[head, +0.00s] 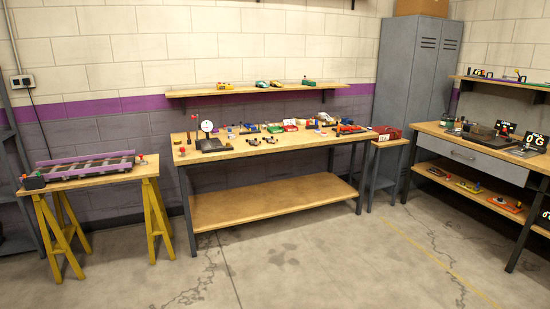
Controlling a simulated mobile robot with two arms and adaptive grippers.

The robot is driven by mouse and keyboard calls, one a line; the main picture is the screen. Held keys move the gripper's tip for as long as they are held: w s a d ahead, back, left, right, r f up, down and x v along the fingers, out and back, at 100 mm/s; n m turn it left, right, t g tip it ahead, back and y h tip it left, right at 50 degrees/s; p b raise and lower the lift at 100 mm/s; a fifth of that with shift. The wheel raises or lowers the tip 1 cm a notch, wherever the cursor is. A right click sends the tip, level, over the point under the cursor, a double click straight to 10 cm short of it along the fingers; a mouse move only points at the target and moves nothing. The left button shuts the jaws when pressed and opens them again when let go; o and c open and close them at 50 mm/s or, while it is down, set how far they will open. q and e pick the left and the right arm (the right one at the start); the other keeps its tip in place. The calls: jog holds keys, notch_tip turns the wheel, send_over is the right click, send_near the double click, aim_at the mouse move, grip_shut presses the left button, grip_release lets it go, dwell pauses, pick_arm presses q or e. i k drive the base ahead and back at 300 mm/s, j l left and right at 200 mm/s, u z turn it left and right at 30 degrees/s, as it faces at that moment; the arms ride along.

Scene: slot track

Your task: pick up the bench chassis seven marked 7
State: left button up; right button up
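The workbench (265,149) stands against the back wall with several small parts on its wooden top. Two small dark wheeled pieces, one at the left (254,141) and one at the right (271,140), lie near its front middle and look like bare chassis. Blue and dark pieces (250,128) lie behind them. No mark 7 can be read on any of these at this size, so I cannot tell which one is chassis seven. Neither of my grippers is in view.
A white dial gauge (207,127) and dark block (212,145) stand at the bench's left. A track section (85,168) lies on a yellow-legged trestle table. A red box (387,131) sits on a side stand. Another bench (472,145) is at right. The concrete floor (300,250) is clear.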

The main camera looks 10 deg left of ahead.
aim_at(269, 139)
jog(key=i+j+u, duration=0.15)
jog(key=i+u, duration=0.2)
jog(key=i, duration=0.3)
jog(key=i+u, duration=0.3)
jog(key=i, duration=0.3)
jog(key=i+l+u, duration=0.2)
jog(key=i+u, duration=0.15)
jog(key=i, duration=0.3)
jog(key=i+z, duration=0.25)
jog(key=i, duration=0.3)
jog(key=i+z, duration=0.25)
jog(key=i, duration=0.35)
jog(key=i+j+z, duration=0.25)
jog(key=i, duration=0.3)
jog(key=i+j+z, duration=0.25)
jog(key=i, duration=0.3)
jog(key=i+l, duration=0.05)
